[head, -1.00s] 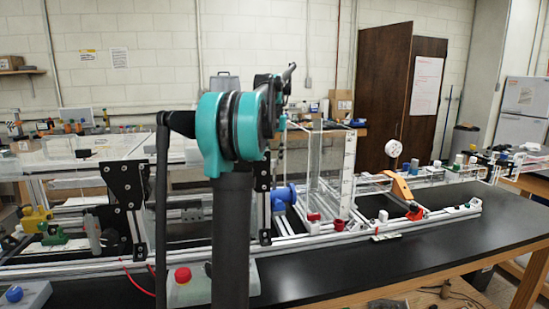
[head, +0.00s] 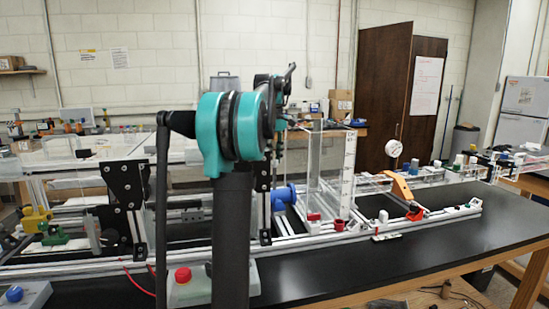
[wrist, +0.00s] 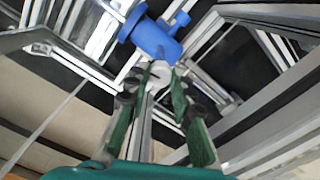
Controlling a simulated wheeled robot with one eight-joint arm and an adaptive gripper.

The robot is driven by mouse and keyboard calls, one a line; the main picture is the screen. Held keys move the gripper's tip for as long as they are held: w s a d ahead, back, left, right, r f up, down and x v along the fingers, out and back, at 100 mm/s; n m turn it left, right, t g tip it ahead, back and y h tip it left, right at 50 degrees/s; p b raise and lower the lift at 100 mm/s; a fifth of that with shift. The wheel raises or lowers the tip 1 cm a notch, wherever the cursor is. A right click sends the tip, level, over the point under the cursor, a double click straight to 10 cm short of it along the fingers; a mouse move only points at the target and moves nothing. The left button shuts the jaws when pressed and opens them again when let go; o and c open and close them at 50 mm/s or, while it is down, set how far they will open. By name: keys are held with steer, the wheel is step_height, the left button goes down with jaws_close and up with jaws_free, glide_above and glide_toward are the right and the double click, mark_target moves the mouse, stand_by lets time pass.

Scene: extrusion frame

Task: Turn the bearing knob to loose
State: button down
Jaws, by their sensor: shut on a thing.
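In the wrist view my gripper (wrist: 160,84) has its two green fingers closed in on a small white round piece (wrist: 160,72), which I take to be the bearing knob. The fingertips are on either side of it and partly cover it. No marking for loose or tight is readable. A blue cylindrical fitting (wrist: 154,40) lies just beyond the fingertips. A blue fitting (head: 284,196) also shows in the head view, on the frame right of my arm.
Metal extrusion rails (wrist: 258,106) run close on the right of the gripper in the wrist view. The black bench top (head: 420,250) is mostly clear at front right.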

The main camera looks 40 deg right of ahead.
mark_target(275, 160)
steer(key=shift+n, duration=0.6)
steer(key=c, duration=1.3)
jaws_free()
step_height(275, 160, up, 12)
